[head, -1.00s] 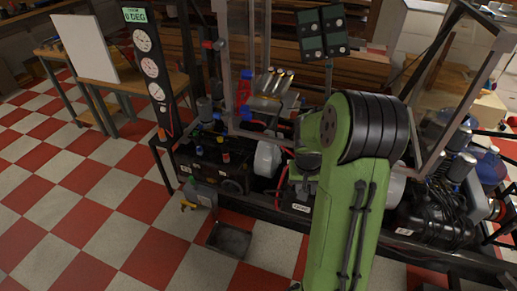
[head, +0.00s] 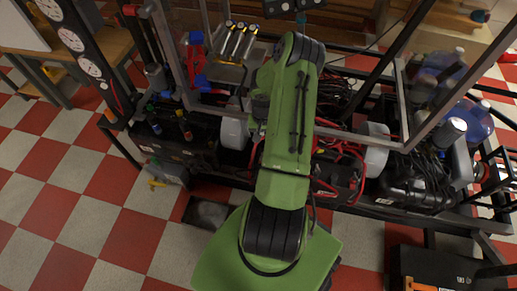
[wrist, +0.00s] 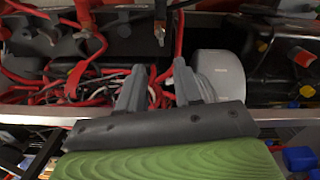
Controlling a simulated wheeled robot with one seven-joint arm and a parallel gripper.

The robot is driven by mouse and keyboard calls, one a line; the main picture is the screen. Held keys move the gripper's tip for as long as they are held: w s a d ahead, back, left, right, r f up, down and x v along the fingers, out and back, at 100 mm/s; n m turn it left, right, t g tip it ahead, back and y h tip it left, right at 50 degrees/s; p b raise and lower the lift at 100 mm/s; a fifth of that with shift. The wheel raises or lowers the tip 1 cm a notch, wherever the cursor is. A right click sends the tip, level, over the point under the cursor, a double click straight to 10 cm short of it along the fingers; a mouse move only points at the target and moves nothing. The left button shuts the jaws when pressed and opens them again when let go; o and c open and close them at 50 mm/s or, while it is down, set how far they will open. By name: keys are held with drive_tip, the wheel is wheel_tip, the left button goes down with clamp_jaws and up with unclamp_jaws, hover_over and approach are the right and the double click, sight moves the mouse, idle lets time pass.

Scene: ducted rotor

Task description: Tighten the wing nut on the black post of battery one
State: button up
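A black battery (head: 340,170) with red cables sits right of my arm in the head view. Another black battery (head: 175,145) with coloured caps sits left of it. I cannot read which is battery one. In the wrist view, black casing with red leads shows at upper left (wrist: 50,42), and a black case (wrist: 262,75) with a red cap shows at right. A small metal-tipped post (wrist: 160,35) stands just beyond my gripper (wrist: 158,72). I cannot make out a wing nut. My arm hides the gripper in the head view.
A white rounded container (wrist: 220,75) stands close right of the fingers. Loose red cables (wrist: 80,90) lie to their left. Frame uprights (head: 390,45) and a lower rail (head: 400,208) surround the rig. Checkered floor (head: 80,230) at left is mostly clear.

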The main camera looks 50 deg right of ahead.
wheel_tip(320, 180, down, 14)
drive_tip(key=b, duration=0.4)
drive_tip(key=shift+f, duration=0.2)
clamp_jaws()
